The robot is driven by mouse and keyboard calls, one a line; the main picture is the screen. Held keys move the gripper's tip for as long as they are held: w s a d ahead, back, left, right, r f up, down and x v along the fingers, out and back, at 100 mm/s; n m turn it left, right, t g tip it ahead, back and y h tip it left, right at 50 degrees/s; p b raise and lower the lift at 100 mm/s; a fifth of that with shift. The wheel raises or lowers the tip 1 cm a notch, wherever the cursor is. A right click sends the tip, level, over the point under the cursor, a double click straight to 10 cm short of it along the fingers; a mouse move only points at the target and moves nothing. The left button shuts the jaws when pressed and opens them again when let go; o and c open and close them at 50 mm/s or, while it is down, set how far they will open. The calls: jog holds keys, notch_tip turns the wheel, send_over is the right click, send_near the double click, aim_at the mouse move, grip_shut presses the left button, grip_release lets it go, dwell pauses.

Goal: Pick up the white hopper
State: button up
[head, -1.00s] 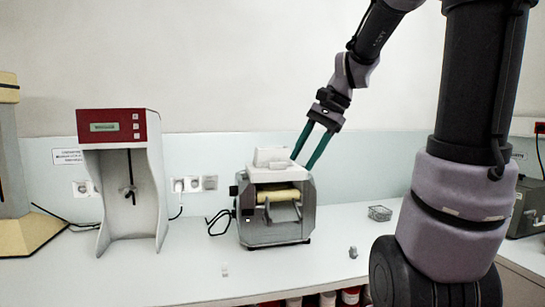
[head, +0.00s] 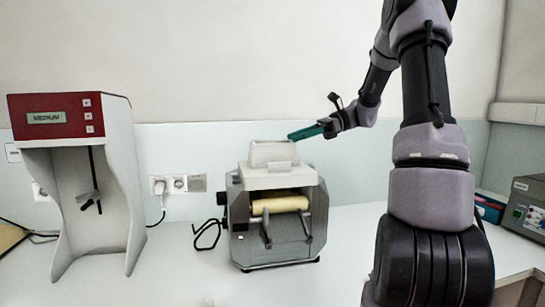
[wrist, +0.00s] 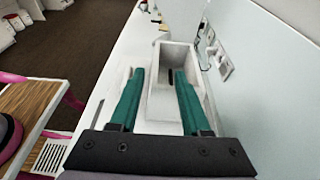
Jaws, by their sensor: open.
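The white hopper (head: 272,152) sits upright on top of the grey mill (head: 278,238) in the head view. In the wrist view the hopper (wrist: 172,62) is a rectangular open-topped box with a dark slot inside, just ahead of my fingertips. My gripper (head: 293,135) has green fingers and comes in from the right at the level of the hopper's top. In the wrist view my gripper (wrist: 159,72) is open, with its fingers apart and nothing clearly held between them. Whether a fingertip touches the hopper, I cannot tell.
A red and white mixer (head: 75,185) stands to the left of the mill. Wall sockets (head: 178,184) are behind it. A grey instrument (head: 530,210) stands at the far right.

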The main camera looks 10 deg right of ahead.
aim_at(273, 153)
jog(key=x, duration=0.2)
jog(key=shift+a+f, duration=0.1)
jog(key=shift+a, duration=0.25)
jog(key=x, duration=0.5)
jog(key=shift+s, duration=0.35)
grip_shut()
dwell(0.8)
